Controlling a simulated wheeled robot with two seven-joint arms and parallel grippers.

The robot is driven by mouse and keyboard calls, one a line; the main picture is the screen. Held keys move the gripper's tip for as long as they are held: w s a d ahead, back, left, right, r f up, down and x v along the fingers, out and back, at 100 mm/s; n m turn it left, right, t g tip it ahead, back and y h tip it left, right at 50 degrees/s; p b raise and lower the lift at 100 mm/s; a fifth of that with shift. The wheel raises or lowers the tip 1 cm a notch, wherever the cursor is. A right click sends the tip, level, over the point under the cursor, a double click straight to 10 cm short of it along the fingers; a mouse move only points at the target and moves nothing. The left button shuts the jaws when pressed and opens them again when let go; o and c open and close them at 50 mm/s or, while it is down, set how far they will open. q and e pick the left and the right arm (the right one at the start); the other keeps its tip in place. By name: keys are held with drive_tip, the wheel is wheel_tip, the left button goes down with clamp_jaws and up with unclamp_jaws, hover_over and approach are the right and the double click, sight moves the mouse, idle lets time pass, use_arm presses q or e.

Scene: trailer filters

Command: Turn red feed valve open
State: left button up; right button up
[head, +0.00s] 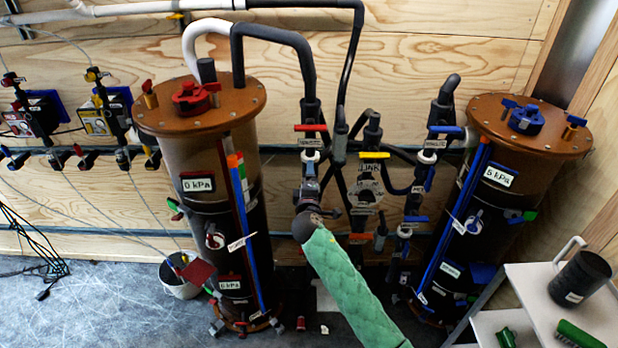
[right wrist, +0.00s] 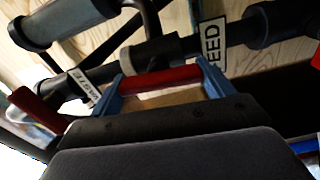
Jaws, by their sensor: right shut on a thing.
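In the right wrist view, a red valve handle (right wrist: 160,78) lies between the two blue fingers of my right gripper (right wrist: 162,82), which is shut on it. A white FEED label (right wrist: 212,46) is just to its right on the dark pipe. In this view the handle runs roughly along the pipe. In the head view my right gripper (head: 310,172) is at the middle pipe stack, at the end of the green-sleeved arm; it hides the held handle there. My left gripper is not in view.
Another red handle (right wrist: 38,108) with a WASTE label (right wrist: 88,88) is close by on the same pipe. Filter columns (head: 200,150) stand left and right (head: 500,215) of the stack. A white cart (head: 590,315) is at lower right. Floor at lower left is mostly clear.

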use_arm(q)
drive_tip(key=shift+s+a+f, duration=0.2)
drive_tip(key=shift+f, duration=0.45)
use_arm(e)
drive_tip(key=shift+n, duration=0.6)
drive_tip(key=o, duration=0.9)
drive_tip(key=shift+a, duration=0.1)
drive_tip(key=shift+o, duration=0.2)
drive_tip(key=shift+s+f, duration=0.15)
drive_tip(key=shift+s, duration=0.2)
use_arm(q)
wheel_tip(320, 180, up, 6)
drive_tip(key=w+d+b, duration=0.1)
drive_tip(key=b, duration=0.1)
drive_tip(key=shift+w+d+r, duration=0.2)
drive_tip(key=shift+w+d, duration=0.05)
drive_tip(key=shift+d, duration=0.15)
use_arm(e)
drive_tip(key=s, duration=0.7)
